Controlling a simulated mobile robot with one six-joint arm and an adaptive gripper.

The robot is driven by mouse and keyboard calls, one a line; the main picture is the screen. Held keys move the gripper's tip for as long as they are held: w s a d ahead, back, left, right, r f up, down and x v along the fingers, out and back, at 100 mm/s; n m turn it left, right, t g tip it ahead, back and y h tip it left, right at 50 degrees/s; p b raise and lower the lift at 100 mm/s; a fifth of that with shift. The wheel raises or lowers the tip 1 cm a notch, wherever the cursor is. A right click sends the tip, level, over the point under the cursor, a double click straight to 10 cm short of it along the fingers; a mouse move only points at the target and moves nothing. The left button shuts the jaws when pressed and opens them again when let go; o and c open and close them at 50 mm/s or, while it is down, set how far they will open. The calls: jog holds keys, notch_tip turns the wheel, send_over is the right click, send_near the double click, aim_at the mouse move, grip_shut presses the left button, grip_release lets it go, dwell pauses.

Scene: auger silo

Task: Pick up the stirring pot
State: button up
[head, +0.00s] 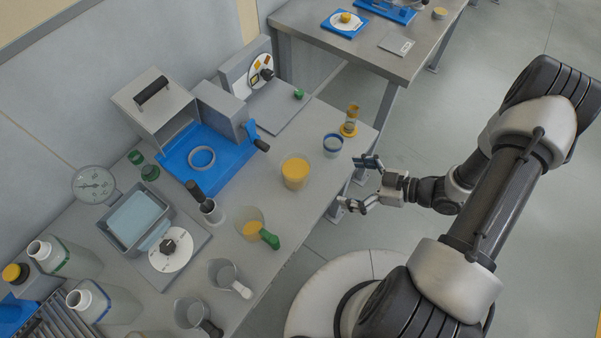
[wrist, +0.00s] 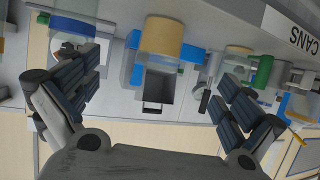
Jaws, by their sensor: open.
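A clear pot with yellow-orange contents (head: 295,172) stands upright near the bench's right front; I take it for the stirring pot, though no label shows. In the wrist view the pot (wrist: 165,40) appears between and beyond my fingers. My gripper (head: 359,184) is open and empty, right of the pot and apart from it, near the bench's front edge. Both padded fingers of my gripper (wrist: 157,88) show in the wrist view with a wide gap.
A blue-banded jar (head: 333,145) and a yellow-based bottle (head: 350,122) stand behind the pot. A green-handled jug (head: 252,226) stands left. The blue-based press (head: 182,160) is behind left. The bench strip (head: 318,195) right of the pot is clear.

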jog(key=b, duration=0.3)
send_near(284, 172)
jog(key=shift+w+a+f, duration=0.15)
jog(key=shift+w+f, duration=0.2)
jog(key=shift+f, duration=0.1)
jog(key=b+x, duration=0.1)
jog(key=x, duration=0.4)
jog(key=shift+s+a, duration=0.15)
jog(key=shift+c, duration=0.2)
jog(key=c, duration=1.4)
jog(key=shift+c, duration=0.2)
jog(key=shift+r, duration=0.2)
